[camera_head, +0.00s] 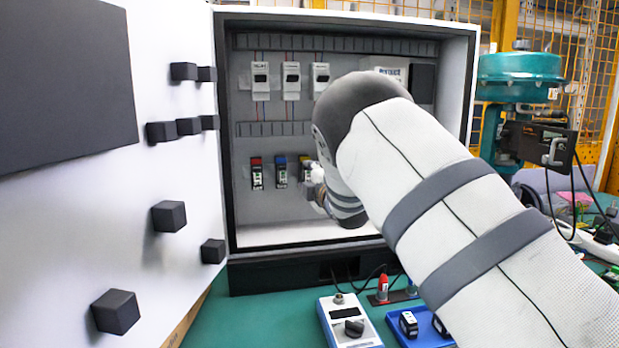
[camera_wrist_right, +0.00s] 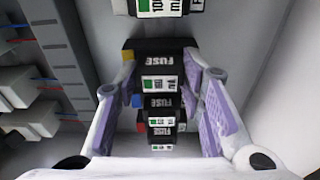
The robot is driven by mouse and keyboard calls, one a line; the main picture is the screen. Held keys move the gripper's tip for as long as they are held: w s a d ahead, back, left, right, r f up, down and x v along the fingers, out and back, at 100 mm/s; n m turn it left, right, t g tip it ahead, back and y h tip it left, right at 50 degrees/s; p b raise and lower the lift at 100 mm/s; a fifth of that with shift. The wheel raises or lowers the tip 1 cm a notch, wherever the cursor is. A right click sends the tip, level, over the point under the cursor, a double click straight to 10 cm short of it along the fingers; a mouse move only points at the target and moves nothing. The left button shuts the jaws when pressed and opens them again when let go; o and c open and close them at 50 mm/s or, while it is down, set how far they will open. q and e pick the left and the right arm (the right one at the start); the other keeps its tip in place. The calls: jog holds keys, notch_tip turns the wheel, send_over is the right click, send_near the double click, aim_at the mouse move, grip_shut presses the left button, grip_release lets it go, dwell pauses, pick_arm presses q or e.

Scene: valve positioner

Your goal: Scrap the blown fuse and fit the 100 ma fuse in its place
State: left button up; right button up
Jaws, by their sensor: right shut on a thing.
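My right gripper (camera_wrist_right: 165,80) is at the lower fuse row inside the open cabinet. Its purple-padded fingers are shut on a black fuse (camera_wrist_right: 160,60) with a white and green label. That label is too blurred to read, and I cannot tell whether the fuse is seated. In the head view the wrist hides the right end of the row. A fuse marked 100 mA (camera_wrist_right: 160,7) shows at the top of the wrist view. Fuses under red (camera_head: 256,176) and blue (camera_head: 280,174) caps stand to the left. A blue tray (camera_head: 425,340) holds black fuses (camera_head: 408,323). My left gripper is out of view.
The cabinet door (camera_head: 60,200) stands open at left, with black blocks on it. A tester (camera_head: 348,322) and a red-topped item (camera_head: 383,285) with cables lie on the green bench. A teal valve actuator (camera_head: 520,75) stands at right. Relays (camera_head: 291,80) sit above the fuses.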

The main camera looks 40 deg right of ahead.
jog(key=shift+w+d, duration=0.15)
jog(key=shift+w, duration=0.15)
dwell(0.8)
dwell(0.5)
jog(key=o, duration=1.3)
jog(key=shift+c, duration=0.2)
jog(key=shift+w, duration=0.1)
